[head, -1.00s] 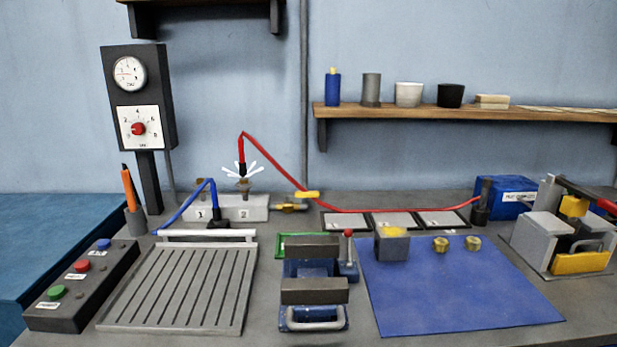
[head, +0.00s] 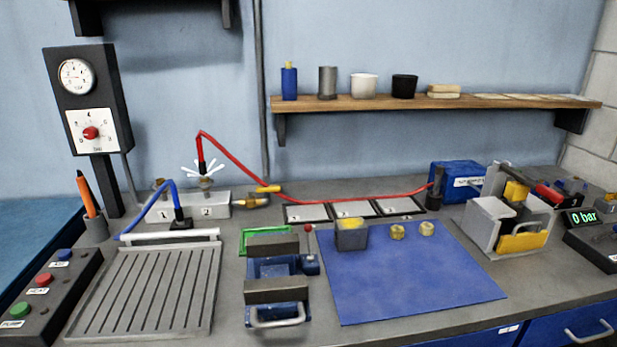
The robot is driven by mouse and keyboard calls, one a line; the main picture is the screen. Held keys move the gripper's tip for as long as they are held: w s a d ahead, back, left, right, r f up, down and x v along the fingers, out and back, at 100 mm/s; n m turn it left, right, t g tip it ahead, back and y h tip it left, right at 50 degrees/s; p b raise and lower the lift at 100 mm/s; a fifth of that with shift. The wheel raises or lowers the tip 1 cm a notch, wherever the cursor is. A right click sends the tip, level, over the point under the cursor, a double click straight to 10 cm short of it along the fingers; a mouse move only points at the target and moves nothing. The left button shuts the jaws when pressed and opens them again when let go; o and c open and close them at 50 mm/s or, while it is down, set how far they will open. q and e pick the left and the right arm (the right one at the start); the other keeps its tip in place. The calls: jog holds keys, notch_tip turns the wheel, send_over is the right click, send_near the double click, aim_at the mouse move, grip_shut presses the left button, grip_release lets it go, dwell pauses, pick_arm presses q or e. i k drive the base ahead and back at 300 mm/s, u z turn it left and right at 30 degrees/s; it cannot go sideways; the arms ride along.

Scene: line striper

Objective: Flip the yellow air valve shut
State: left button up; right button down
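The yellow valve handle (head: 268,188) shows just right of the grey block marked 1 and 2 (head: 208,205), near a brass fitting (head: 246,202) at that block's right end. The handle lies roughly level, and the red hose passes close by it. How it joins the fitting is too small to tell. White streaks (head: 205,168) fan out around the red hose's end above the block. Neither of my grippers is in view.
The red hose (head: 330,202) runs across the back of the bench. A blue vise (head: 275,285), a ribbed tray (head: 145,290) and a blue mat (head: 400,285) lie in front. A display (head: 582,217) at the right reads 0 bar. Most of the mat is clear.

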aim_at(261, 189)
jog(key=z, duration=1.25)
jog(key=i, duration=0.6)
jog(key=u, duration=3)
jog(key=i, duration=0.4)
jog(key=z, duration=0.15)
